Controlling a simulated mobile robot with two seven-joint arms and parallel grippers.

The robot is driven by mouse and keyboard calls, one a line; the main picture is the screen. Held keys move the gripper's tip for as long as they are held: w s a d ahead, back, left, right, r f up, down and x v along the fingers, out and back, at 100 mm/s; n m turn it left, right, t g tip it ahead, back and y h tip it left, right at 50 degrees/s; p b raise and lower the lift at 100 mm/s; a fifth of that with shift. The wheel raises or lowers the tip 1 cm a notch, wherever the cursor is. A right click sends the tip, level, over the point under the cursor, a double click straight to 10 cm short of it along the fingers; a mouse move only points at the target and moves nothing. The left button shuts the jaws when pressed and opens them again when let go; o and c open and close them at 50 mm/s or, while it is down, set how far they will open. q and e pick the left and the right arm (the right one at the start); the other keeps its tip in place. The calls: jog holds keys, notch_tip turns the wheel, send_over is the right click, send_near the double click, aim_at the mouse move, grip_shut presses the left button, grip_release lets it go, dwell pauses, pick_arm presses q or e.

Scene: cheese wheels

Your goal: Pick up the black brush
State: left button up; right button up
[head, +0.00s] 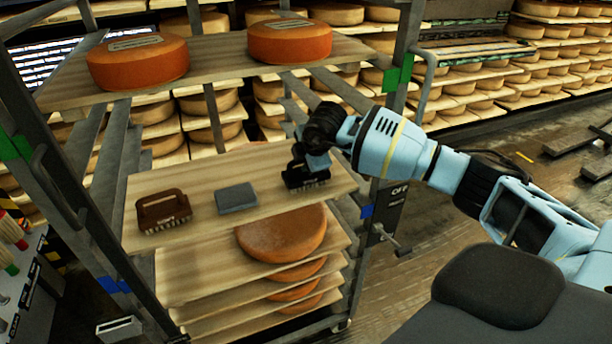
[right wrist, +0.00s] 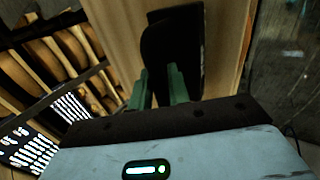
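The black brush (head: 305,182) is at the right end of the wooden shelf board (head: 268,163), bristles down, its top partly hidden by my right gripper. My right gripper (head: 312,158) is directly over it. In the right wrist view, the two green fingers (right wrist: 162,88) stand a little apart, with the brush's dark handle (right wrist: 157,50) between and beyond them. I cannot tell whether the fingers press on the handle. My left gripper is not in view.
A brown brush (head: 163,211) and a grey block (head: 236,198) lie left on the same board. Orange cheese wheels stand on the board above (head: 210,55) and on boards below. The rack's metal post (head: 398,85) is close to my right forearm.

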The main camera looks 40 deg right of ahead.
grip_shut()
jog(key=shift+r, duration=0.15)
jog(key=shift+r, duration=0.5)
notch_tip(320, 180, up, 2)
jog(key=shift+r, duration=0.1)
jog(key=s+a+b, duration=0.1)
jog(key=s+a, duration=0.1)
jog(key=s, duration=0.6)
jog(key=s+a+b, duration=0.1)
jog(key=s, duration=0.8)
jog(key=shift+s+a, duration=0.3)
jog(key=shift+a, duration=0.05)
jog(key=shift+r, duration=0.1)
